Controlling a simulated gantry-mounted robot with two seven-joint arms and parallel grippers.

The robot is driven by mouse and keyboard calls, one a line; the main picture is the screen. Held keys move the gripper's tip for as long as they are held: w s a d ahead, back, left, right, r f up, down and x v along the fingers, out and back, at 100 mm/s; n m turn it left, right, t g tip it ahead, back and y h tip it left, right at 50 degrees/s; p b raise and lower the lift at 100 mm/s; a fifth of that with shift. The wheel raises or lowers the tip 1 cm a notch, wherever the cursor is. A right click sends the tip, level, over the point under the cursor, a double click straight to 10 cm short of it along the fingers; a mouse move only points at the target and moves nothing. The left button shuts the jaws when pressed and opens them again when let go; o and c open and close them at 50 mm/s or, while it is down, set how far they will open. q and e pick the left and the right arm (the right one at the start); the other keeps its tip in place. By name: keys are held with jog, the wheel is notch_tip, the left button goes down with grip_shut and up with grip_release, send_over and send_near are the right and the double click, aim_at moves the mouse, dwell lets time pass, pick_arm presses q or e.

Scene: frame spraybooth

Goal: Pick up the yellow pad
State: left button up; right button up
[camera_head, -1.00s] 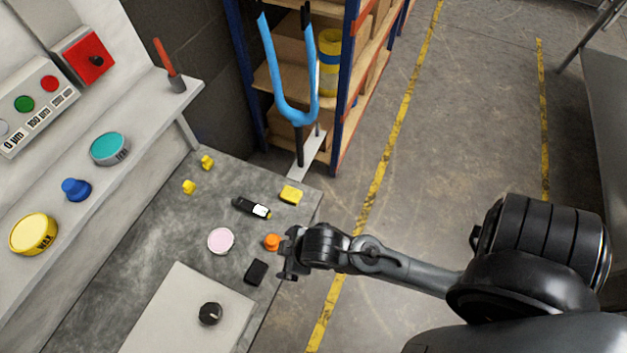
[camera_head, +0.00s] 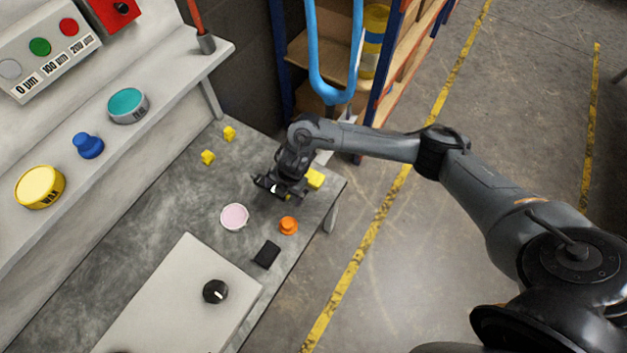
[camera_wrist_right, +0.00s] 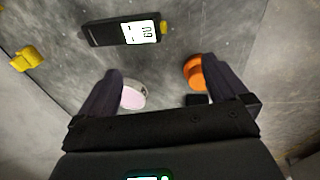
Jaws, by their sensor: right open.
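The yellow pad (camera_head: 315,179) is a small yellow block near the right edge of the grey bench (camera_head: 150,215) in the head view. My right gripper partly covers it on its left side. My right gripper (camera_head: 272,190) points down over the bench, just left of the pad. In the right wrist view its two fingers stand apart with nothing held between them (camera_wrist_right: 161,68). My left gripper is not in view.
A black meter (camera_wrist_right: 105,32) lies under my right gripper. A pink disc (camera_head: 235,217), an orange knob (camera_head: 288,226) and a black block (camera_head: 267,254) lie nearer. Two small yellow pieces (camera_head: 229,133) (camera_head: 207,157) lie farther left. A blue fork-shaped stand (camera_head: 318,75) rises behind.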

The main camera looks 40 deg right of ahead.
notch_tip(320, 180, up, 2)
jog(key=g+h, duration=0.2)
send_over(312, 178)
jog(key=shift+w+d+f+m+b, duration=0.15)
jog(key=shift+m+b, duration=0.15)
jog(key=shift+b, duration=0.35)
notch_tip(312, 178, down, 5)
jog(key=b, duration=0.3)
jog(key=shift+s+f+b, duration=0.2)
jog(key=shift+f+b, duration=1.35)
jog(key=shift+f, duration=0.9)
jog(key=shift+c, duration=0.2)
jog(key=c, duration=0.8)
jog(key=shift+r, duration=0.15)
